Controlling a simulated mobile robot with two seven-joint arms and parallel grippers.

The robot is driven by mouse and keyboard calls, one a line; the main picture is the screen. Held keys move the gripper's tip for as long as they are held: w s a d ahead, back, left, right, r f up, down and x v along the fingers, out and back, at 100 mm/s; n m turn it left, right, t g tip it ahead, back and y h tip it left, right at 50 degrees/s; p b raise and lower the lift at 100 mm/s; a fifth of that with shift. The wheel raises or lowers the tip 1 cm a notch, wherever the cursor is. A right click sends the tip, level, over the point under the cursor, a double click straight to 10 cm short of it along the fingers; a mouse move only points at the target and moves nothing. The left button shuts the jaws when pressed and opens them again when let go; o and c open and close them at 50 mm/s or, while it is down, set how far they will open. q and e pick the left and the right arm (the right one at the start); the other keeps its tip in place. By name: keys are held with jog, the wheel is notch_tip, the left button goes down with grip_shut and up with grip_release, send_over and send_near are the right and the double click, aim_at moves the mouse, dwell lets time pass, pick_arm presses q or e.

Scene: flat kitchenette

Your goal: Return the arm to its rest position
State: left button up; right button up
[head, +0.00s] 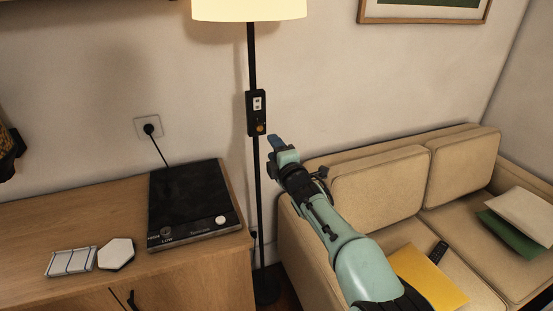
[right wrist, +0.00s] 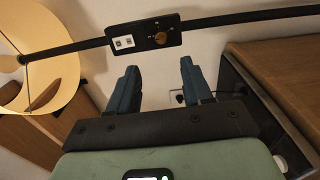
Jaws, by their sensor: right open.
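My right arm reaches in from the lower right of the head view, in front of the sofa. Its gripper (head: 276,143) is close to the floor lamp's black pole and just below the control box (head: 256,113) on it. In the right wrist view the gripper (right wrist: 160,88) has its two blue fingers spread apart with nothing between them. The control box (right wrist: 143,37), with a white switch plate and an orange-brown knob, lies beyond the fingertips. At the left edge of the head view a dark piece with some yellow shows; I cannot tell whether it is my left gripper.
The lamp has a cream shade (head: 248,8). A wooden cabinet (head: 60,222) at left carries a black hotplate (head: 187,195), a hexagonal coaster (head: 116,253) and a striped tile (head: 71,261). A beige sofa (head: 380,180) at right holds a yellow folder (head: 428,278) and a remote (head: 439,253).

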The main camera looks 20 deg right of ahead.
jog(key=shift+s, duration=0.7)
